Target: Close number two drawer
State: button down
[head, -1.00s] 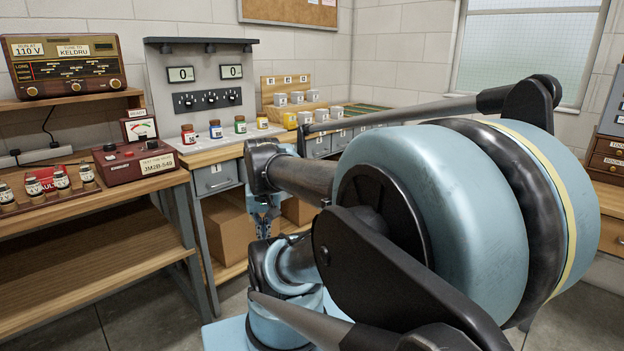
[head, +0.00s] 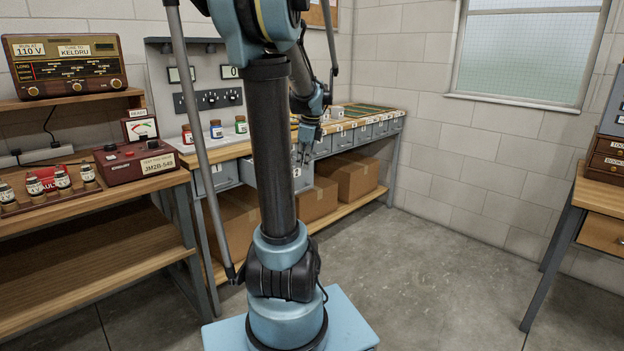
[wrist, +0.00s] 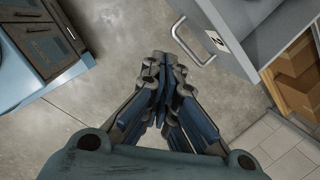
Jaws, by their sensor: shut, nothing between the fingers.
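The number two drawer (head: 303,180) is grey and stands pulled out from under the wooden bench. My arm hides part of it in the head view. In the wrist view its front (wrist: 235,57) shows at the upper right, with a "2" label and a metal bar handle (wrist: 188,40). My gripper (head: 304,156) hangs pointing down by the drawer's front end in the head view. In the wrist view my gripper (wrist: 160,62) is shut and empty, to the left of the handle, with a small gap in the picture.
A row of grey drawers (head: 362,133) runs along the bench to the right and looks shut. Drawer one (head: 214,177) is to the left. Cardboard boxes (head: 352,177) stand on the shelf below. Open floor (head: 420,270) lies in front and to the right.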

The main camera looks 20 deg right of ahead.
aim_at(313, 176)
jog(key=w+d+f+m, duration=0.1)
jog(key=w+d+m, duration=0.15)
jog(key=d, duration=0.25)
jog(key=w+d+m, duration=0.1)
jog(key=d+m, duration=0.3)
jog(key=d, duration=0.1)
jog(key=shift+w+a+f, duration=0.25)
jog(key=shift+w+f, duration=0.75)
jog(key=shift+f, duration=0.65)
jog(key=shift+w+a+f, duration=0.25)
jog(key=shift+w+f, duration=0.8)
jog(key=shift+f, duration=0.55)
jog(key=shift+w+a+f, duration=0.25)
jog(key=shift+w+f, duration=0.75)
jog(key=shift+f, duration=0.65)
